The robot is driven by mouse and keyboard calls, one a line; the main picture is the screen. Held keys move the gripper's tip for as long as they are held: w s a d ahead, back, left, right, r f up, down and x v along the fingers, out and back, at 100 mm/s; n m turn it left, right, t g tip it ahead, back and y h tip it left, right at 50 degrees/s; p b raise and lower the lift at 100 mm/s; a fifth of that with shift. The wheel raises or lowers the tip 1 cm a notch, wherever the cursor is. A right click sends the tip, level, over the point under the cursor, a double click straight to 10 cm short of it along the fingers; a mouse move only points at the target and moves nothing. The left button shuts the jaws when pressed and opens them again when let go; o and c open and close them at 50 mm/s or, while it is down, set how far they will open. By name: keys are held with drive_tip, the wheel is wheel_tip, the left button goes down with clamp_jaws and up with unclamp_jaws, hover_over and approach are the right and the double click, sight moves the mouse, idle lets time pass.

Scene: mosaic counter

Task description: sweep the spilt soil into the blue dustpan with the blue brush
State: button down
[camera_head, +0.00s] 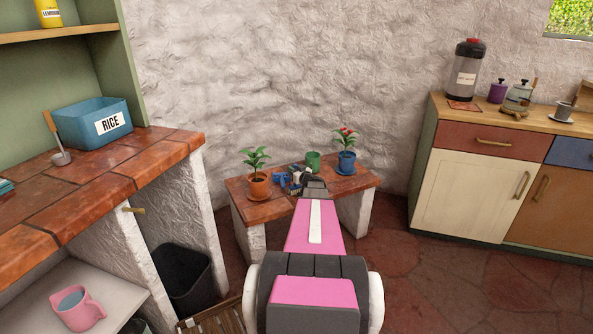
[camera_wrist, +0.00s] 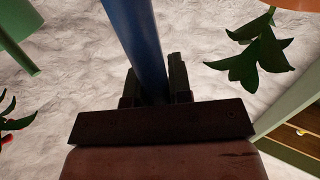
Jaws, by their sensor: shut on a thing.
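My gripper (camera_head: 310,184) is over the small tiled table (camera_head: 323,192) in the head view. In the wrist view my gripper (camera_wrist: 154,82) has its two dark fingers shut on a blue handle, which I take to be the blue brush (camera_wrist: 136,40). The handle runs out past the top edge, so the brush's bristles do not show there. A small blue thing (camera_head: 280,180), perhaps the dustpan, lies on the table just left of my gripper, partly crowded by it. I cannot make out the spilt soil in either view.
A plant in a terracotta pot (camera_head: 258,187) stands at the table's left. A red-flowered plant in a blue pot (camera_head: 347,160) stands at its right, beside a green pot (camera_head: 313,160). The rough wall (camera_head: 280,80) is close behind. A tiled counter (camera_head: 110,185) is left.

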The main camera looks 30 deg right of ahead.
drive_tip(key=shift+w+d, duration=1.1)
drive_tip(key=shift+d, duration=4.25)
drive_tip(key=a, duration=1)
drive_tip(key=shift+w+a, duration=0.3)
drive_tip(key=shift+w, duration=0.1)
drive_tip(key=shift+r, duration=0.1)
drive_tip(key=shift+r, duration=2.95)
